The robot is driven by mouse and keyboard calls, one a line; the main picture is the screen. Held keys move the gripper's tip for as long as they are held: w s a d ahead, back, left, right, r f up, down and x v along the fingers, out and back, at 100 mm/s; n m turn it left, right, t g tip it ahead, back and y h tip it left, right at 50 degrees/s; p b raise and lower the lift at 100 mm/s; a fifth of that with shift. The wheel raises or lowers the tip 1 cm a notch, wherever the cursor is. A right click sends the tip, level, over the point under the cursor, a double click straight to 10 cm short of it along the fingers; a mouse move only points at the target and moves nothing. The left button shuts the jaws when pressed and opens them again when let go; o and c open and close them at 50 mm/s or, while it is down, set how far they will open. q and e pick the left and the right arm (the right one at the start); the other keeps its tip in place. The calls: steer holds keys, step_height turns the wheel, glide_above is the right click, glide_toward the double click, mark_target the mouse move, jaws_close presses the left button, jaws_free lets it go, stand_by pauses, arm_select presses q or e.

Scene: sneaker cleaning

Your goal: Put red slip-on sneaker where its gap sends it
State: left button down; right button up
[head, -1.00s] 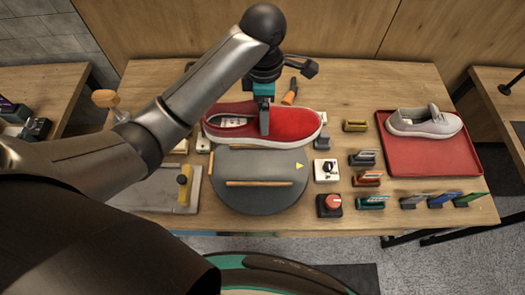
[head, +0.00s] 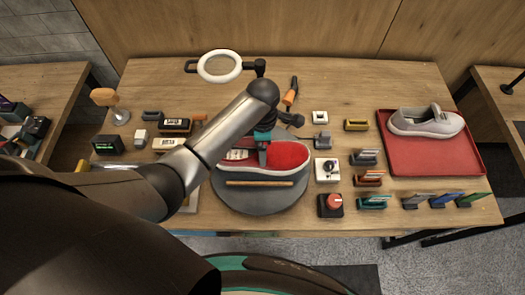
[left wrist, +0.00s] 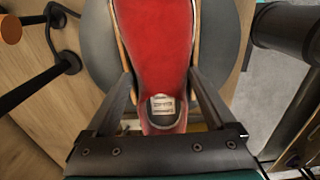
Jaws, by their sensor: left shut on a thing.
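The red slip-on sneaker (head: 288,156) is over the round grey turntable (head: 262,204), toe to the right. I cannot tell whether its sole fully rests there. My left gripper (head: 262,154) is shut on the sneaker, with its fingers straddling the heel part. In the left wrist view the gripper (left wrist: 162,88) has one finger on each side of the red sneaker (left wrist: 155,35), and a pale label shows inside the opening. A wooden strip (head: 260,183) lies along the sneaker's near side. The sneaker hides much of the turntable. My right gripper is out of view.
A red tray (head: 432,160) at the right holds a grey sneaker (head: 428,121). Several brushes and blocks stand between turntable and tray, with a red-knobbed box (head: 331,204) near the front. A ring lamp (head: 219,66) stands behind. My left arm covers the left front.

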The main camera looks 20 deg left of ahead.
arm_select(q)
steer(key=shift+f+b, duration=0.35)
steer(key=shift+f, duration=1.25)
steer(key=shift+f, duration=0.2)
jaws_free()
step_height(320, 180, up, 12)
steer(key=shift+r+p, duration=0.2)
steer(key=shift+p, duration=0.85)
